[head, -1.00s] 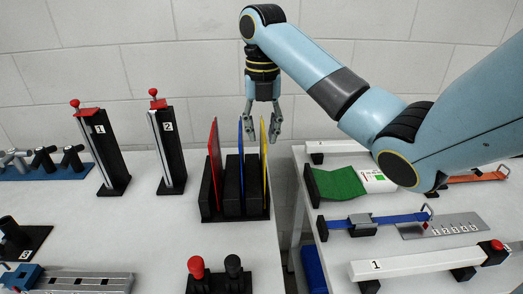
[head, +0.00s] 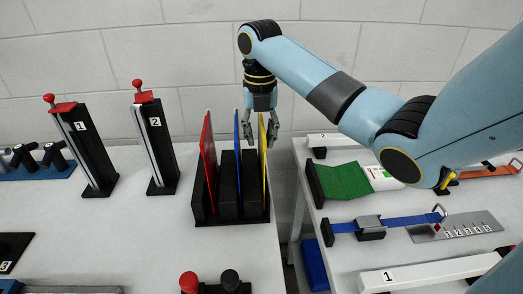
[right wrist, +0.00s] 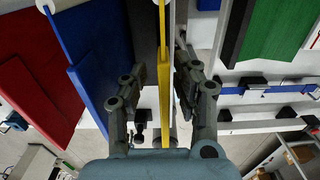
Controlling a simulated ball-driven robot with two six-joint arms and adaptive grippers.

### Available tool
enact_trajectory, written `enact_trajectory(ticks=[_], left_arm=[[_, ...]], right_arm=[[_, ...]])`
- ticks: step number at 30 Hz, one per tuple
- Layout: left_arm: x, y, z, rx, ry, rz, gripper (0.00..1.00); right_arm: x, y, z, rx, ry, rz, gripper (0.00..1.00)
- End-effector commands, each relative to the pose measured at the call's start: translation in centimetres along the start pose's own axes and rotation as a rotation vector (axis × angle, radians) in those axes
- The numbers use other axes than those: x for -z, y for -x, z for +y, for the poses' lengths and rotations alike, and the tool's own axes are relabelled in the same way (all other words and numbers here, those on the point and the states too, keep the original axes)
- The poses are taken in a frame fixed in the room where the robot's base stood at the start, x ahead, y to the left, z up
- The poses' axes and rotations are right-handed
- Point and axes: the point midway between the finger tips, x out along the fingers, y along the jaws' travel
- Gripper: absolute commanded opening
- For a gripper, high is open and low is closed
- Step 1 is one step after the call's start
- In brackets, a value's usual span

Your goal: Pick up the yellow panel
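The yellow panel (head: 262,155) stands upright in the right slot of a black rack (head: 232,220). A blue panel (head: 238,150) and a red panel (head: 208,160) stand to its left in the same rack. My right gripper (head: 259,138) is open over the top of the yellow panel. In the right wrist view the yellow panel (right wrist: 163,85) shows edge-on between the open fingers (right wrist: 160,85), with a gap on each side. The blue panel (right wrist: 100,75) and red panel (right wrist: 40,100) lie left of the fingers. My left gripper is not in view.
Two black posts with red knobs, marked 1 (head: 85,150) and 2 (head: 157,145), stand left of the rack. Red and black knobs (head: 189,283) are in front. A second table at right holds a green sheet (head: 344,182) and a blue strap (head: 400,219).

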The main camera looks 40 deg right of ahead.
Motion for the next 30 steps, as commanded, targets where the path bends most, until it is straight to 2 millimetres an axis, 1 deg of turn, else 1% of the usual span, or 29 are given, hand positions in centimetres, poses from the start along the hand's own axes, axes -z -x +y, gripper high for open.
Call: enact_trajectory(ticks=[1, 2, 6, 9, 14, 15, 17, 21, 22, 30], left_arm=[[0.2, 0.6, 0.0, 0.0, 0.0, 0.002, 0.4], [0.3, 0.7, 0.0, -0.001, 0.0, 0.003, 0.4], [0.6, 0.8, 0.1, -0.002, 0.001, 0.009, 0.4], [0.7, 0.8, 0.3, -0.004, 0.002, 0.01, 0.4], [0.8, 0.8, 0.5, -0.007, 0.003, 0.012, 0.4], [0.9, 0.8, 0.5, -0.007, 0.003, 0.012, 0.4], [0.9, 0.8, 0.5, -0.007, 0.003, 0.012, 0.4], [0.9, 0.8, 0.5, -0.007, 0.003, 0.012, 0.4], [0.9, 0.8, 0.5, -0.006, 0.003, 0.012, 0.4], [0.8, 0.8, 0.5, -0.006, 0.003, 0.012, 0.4]], right_arm=[[0.1, -0.7, -0.3, 0.003, -0.001, 0.005, 0.29], [0.1, -1.2, -0.4, 0.002, 0.0, 0.004, 0.29], [0.0, -3.1, -0.4, 0.0, 0.0, 0.002, 0.29], [0.0, -3.6, -0.4, 0.001, 0.001, 0.001, 0.29], [0.0, -3.7, -0.4, 0.0, 0.001, 0.0, 0.29], [0.0, -3.7, -0.4, 0.0, 0.001, 0.0, 0.28], [0.0, -3.7, -0.4, 0.0, 0.001, 0.0, 0.2], [0.0, -3.6, -0.4, 0.0, 0.001, 0.0, 0.02], [0.0, -3.6, -0.4, 0.0, 0.001, 0.0, 0.0], [0.0, -3.6, -0.4, 0.0, 0.001, 0.0, 0.0]])
